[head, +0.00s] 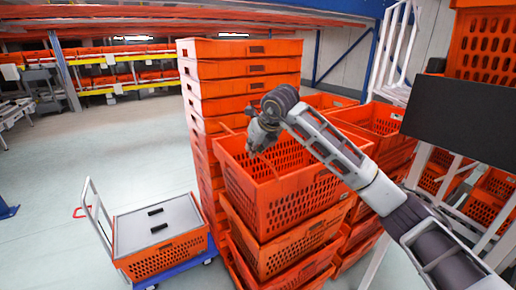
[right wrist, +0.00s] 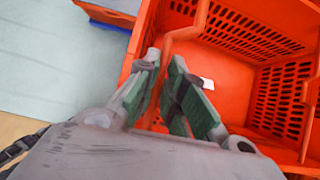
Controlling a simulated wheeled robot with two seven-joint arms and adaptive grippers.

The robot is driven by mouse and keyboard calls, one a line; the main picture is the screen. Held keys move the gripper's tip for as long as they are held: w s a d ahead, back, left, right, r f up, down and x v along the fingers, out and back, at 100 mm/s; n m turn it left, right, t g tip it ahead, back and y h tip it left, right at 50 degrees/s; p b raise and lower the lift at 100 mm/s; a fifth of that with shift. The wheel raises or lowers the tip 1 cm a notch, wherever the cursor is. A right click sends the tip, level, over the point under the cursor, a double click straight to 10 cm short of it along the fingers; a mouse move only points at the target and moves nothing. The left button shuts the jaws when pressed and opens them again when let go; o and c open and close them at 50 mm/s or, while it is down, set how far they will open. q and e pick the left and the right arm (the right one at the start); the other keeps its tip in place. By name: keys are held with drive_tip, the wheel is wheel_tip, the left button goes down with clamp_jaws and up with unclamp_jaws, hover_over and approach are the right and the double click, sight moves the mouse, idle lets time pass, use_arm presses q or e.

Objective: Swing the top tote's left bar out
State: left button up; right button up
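The top tote (head: 288,208) is an orange open crate with slotted walls, on a stack of similar totes. In the right wrist view its inside and rim (right wrist: 140,45) show below the gripper. Its left bar (right wrist: 182,33) is a bent orange rod by the left wall, running down between my right gripper's fingers. My right gripper (head: 258,142) is over the tote's left side. In its wrist view the gripper (right wrist: 165,62) has its green-padded fingers apart, one on each side of the bar. Whether a pad touches the bar I cannot tell. My left gripper is not in view.
A tall stack of orange totes (head: 245,68) stands behind and left. A blue-based cart (head: 178,271) carries a grey-lidded tote at lower left. More totes (head: 375,120) stand to the right, near a black panel (head: 460,118).

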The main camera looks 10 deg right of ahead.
drive_tip(key=shift+f, duration=0.1)
idle(0.3)
drive_tip(key=shift+s+a+f+b, duration=0.2)
drive_tip(key=shift+a+f+b, duration=0.25)
drive_tip(key=shift+a, duration=0.1)
drive_tip(key=shift+s+a+f+b, duration=0.15)
drive_tip(key=shift+a+f+b, duration=0.15)
drive_tip(key=shift+a+f, duration=0.15)
drive_tip(key=o, duration=1.1)
drive_tip(key=shift+r, duration=0.1)
drive_tip(key=shift+c, duration=0.2)
wheel_tip(320, 180, up, 10)
drive_tip(key=p, duration=0.2)
idle(0.9)
idle(0.9)
